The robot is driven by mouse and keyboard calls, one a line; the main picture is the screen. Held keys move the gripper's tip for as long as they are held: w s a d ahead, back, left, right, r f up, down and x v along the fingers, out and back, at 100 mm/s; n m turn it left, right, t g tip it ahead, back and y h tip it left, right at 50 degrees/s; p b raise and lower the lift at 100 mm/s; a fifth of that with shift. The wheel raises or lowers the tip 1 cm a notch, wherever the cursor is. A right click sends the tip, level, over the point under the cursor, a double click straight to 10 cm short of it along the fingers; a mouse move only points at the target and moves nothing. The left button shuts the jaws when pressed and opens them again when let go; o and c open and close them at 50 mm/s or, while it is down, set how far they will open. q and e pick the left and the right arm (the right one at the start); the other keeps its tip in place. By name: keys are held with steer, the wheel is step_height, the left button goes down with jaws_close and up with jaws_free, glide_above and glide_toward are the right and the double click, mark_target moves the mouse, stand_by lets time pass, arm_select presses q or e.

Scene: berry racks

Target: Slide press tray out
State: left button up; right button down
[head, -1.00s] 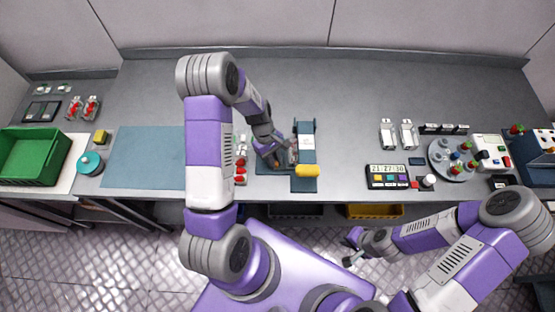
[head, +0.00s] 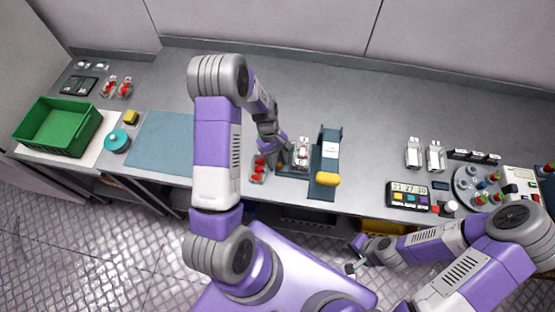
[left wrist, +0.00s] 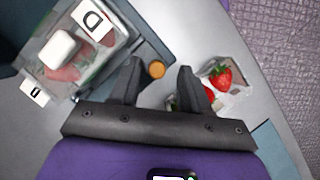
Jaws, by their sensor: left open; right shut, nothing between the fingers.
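The press (head: 328,150) is a blue-teal stand with a white panel and a yellow handle (head: 327,179). Left of it, the dark teal press tray (head: 292,174) bears a clear punnet (head: 301,153) with red fruit. In the left wrist view the tray (left wrist: 154,52) lies under the punnet (left wrist: 75,62), which has white tags marked D. A small orange knob (left wrist: 156,69) shows between the fingertips of my left gripper (left wrist: 158,72). That gripper is open; whether it touches the knob cannot be told. My right gripper (head: 352,264) is shut and empty, in front of the bench.
Another punnet of strawberries (head: 258,170) stands left of my left gripper and also shows in the left wrist view (left wrist: 226,80). A blue mat (head: 163,140) and green crate (head: 60,125) lie further left. A timer panel (head: 409,196) stands right.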

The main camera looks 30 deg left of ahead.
arm_select(q)
steer(key=v, duration=0.7)
steer(key=shift+a+r, duration=0.15)
steer(key=shift+r, duration=0.15)
stand_by(0.3)
